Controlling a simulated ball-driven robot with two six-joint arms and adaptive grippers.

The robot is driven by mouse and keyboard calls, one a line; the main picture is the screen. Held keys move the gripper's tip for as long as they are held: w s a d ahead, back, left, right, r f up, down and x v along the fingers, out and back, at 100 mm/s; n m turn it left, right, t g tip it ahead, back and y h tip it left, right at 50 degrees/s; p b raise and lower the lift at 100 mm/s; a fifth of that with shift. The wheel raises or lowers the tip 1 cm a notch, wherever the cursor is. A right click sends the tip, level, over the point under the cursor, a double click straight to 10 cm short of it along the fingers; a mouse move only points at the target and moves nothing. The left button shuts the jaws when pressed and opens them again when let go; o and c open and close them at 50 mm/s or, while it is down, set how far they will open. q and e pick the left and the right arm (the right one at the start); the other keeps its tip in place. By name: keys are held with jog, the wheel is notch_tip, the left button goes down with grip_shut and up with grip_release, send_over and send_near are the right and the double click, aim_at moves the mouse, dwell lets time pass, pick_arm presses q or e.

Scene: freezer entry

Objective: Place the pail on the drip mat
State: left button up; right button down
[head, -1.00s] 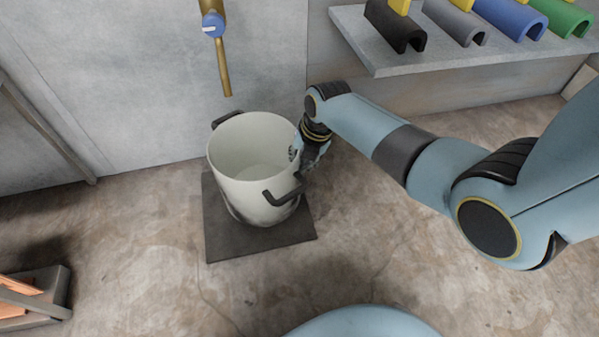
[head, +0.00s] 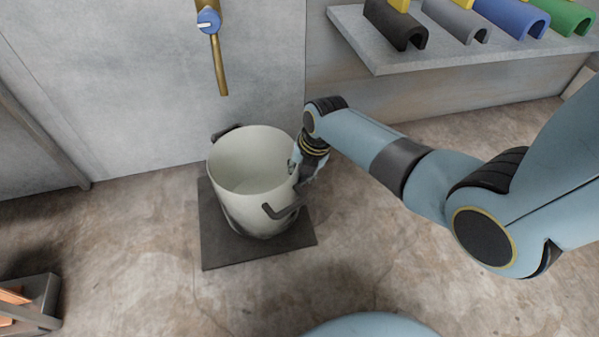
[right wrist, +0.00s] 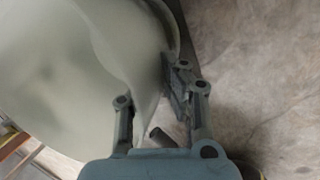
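The pail (head: 240,208) is pale grey-white with two dark handles and stands upright over the dark square drip mat (head: 225,250). Its base is inside the mat's outline, toward the right; whether it touches the mat I cannot tell. My right gripper (head: 297,166) is at the pail's right rim, beside the near handle (head: 284,208). In the right wrist view my right gripper (right wrist: 155,92) has a finger on each side of the pail's wall (right wrist: 85,70), closed on it. The inside of the pail looks empty. My left gripper is out of view.
A brass tap (head: 219,65) with a blue knob hangs on the wall behind the pail. A grey shelf (head: 385,62) at the upper right carries several coloured curved holders. A grey crate (head: 45,300) with orange contents is at the lower left. The floor around the mat is clear.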

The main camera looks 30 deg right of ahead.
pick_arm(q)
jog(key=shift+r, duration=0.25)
pick_arm(e)
jog(key=shift+f, duration=0.1)
jog(key=c, duration=1.5)
grip_release()
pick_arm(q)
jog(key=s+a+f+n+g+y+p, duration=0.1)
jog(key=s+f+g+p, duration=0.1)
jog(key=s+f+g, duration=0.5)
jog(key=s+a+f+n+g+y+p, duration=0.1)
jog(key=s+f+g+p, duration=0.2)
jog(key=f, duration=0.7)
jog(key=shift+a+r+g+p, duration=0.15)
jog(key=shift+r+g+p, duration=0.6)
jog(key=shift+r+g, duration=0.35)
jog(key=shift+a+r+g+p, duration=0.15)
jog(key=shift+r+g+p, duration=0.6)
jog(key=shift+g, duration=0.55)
pick_arm(e)
jog(key=shift+v, duration=6.15)
